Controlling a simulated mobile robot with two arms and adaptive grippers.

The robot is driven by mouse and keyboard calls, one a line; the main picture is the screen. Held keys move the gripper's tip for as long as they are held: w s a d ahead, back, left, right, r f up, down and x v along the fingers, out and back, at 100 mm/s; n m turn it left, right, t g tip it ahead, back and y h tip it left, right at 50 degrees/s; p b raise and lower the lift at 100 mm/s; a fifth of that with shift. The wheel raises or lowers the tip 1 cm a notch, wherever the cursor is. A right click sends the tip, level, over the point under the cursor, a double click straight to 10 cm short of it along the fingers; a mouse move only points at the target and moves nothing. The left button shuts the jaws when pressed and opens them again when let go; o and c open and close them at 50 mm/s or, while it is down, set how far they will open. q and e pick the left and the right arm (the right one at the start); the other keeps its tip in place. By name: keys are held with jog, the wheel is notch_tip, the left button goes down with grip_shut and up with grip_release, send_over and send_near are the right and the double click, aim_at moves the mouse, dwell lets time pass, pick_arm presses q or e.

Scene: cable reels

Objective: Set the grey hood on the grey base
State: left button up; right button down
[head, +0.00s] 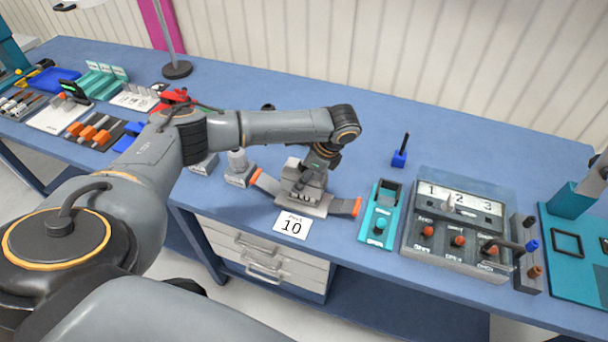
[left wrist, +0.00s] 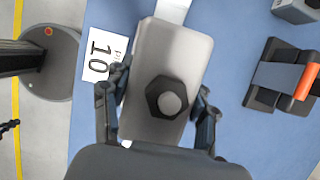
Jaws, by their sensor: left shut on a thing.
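My left gripper (head: 312,172) reaches down over the middle of the bench. It is shut on the grey hood (left wrist: 178,55), a rounded rectangular block with a dark hexagonal knob on top. In the left wrist view the fingers (left wrist: 158,112) grip the hood's two long sides. In the head view the grey base (head: 316,210) is a low plate directly under the hood, with orange-ended straps to the left and right. The hood hides most of the base, and I cannot tell whether they touch. My right gripper is not in view.
A card marked 10 (head: 292,226) lies in front of the base. A teal block (head: 381,212) and a grey numbered panel (head: 458,220) stand to the right. A grey block with a knob (head: 238,172) stands to the left. The bench behind is mostly clear.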

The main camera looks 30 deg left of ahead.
pick_arm(q)
jog(key=shift+f+b, duration=0.4)
jog(key=shift+f, duration=0.85)
jog(key=shift+f, duration=0.15)
jog(key=shift+f+b, duration=0.5)
jog(key=shift+f, duration=0.6)
jog(key=o, duration=1.4)
